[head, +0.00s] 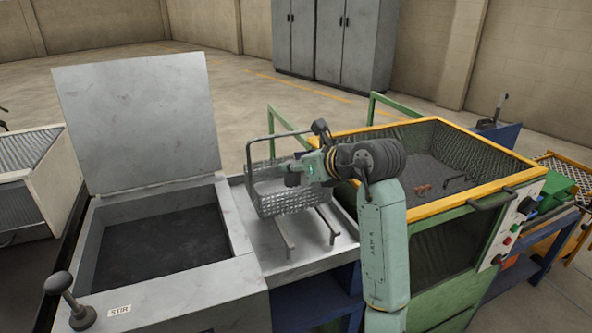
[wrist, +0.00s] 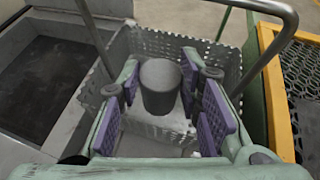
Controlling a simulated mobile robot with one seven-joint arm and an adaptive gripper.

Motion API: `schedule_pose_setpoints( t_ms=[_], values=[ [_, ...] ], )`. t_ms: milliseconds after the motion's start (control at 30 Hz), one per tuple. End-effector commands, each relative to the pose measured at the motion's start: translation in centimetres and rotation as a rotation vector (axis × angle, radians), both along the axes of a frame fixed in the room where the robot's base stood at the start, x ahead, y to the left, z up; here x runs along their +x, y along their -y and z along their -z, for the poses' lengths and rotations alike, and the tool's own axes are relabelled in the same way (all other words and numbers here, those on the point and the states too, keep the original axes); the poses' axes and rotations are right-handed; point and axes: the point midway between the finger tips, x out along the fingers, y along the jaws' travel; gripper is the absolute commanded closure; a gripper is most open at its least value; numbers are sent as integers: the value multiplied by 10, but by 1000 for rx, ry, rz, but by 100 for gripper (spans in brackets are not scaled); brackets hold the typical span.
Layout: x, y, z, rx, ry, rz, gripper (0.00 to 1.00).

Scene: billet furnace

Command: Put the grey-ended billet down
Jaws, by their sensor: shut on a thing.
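My gripper (wrist: 160,85) is shut on the grey-ended billet (wrist: 160,95), a short dark cylinder whose round grey end faces the wrist camera between the purple finger pads. In the wrist view the billet is inside the outline of the perforated metal basket (wrist: 232,62); whether it touches the basket floor I cannot tell. In the head view my gripper (head: 296,174) reaches in from the right over the basket (head: 283,201), under its raised handle. The billet cannot be made out clearly there.
The basket stands on a steel bench (head: 333,262) with two rails (head: 328,225). Left is an open-lidded tank (head: 150,282) with dark contents and a STIR lever (head: 70,295). Right is a yellow-rimmed green bin (head: 440,203) with mesh walls and small parts inside.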

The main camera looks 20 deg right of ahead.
Motion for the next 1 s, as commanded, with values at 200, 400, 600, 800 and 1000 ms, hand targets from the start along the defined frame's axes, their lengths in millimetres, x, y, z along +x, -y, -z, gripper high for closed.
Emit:
schedule_pose_setpoints(
  t_ms=[200,400,600,800,1000],
  values=[
    [0,0,19,0,3,0,100],
    [0,0,20,-1,4,0,100],
    [0,0,26,-1,4,0,100],
    [0,0,31,-1,4,0,100],
    [0,0,33,0,0,-1,67]
  ],
)
